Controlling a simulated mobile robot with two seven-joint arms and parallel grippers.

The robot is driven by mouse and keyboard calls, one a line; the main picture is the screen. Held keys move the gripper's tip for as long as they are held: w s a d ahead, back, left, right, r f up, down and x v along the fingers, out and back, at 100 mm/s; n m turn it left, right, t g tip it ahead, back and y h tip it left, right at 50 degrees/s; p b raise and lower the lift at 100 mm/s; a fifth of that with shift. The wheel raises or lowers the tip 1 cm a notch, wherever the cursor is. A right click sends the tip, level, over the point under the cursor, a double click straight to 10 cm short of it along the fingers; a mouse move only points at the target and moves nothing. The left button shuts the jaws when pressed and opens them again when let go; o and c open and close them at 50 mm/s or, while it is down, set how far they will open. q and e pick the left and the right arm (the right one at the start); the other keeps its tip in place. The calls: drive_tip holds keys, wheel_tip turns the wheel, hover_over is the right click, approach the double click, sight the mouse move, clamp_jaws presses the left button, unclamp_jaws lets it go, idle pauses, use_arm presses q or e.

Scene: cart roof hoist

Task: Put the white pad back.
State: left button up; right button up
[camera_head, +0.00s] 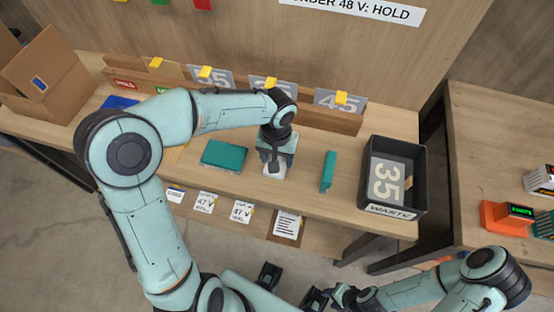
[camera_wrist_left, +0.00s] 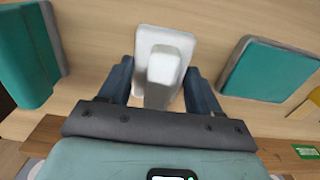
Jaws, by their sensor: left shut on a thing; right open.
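The white pad (camera_head: 274,169) is at the front of the wooden bench, between two teal pieces. My left gripper (camera_head: 275,160) reaches down over it and is shut on it. In the left wrist view, the white pad (camera_wrist_left: 165,38) has a raised white grip between the two dark fingers of my left gripper (camera_wrist_left: 160,88). I cannot tell whether the pad touches the bench top. My right gripper (camera_head: 292,286) is open and empty, low in front of the bench.
A flat teal block (camera_head: 224,156) lies left of the pad; a narrow teal block (camera_head: 328,172) stands to its right. A black waste bin (camera_head: 421,180) holds a "35" card. Numbered cards (camera_head: 339,101) stand in a rack behind. Bare bench lies between the pieces.

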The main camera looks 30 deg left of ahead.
use_arm(q)
drive_tip(key=shift+f, duration=0.95)
drive_tip(key=o, duration=0.9)
drive_tip(key=shift+o, duration=0.2)
wheel_tip(320, 180, up, 12)
drive_tip(key=shift+r+p, duration=0.1)
drive_tip(key=shift+p, duration=0.45)
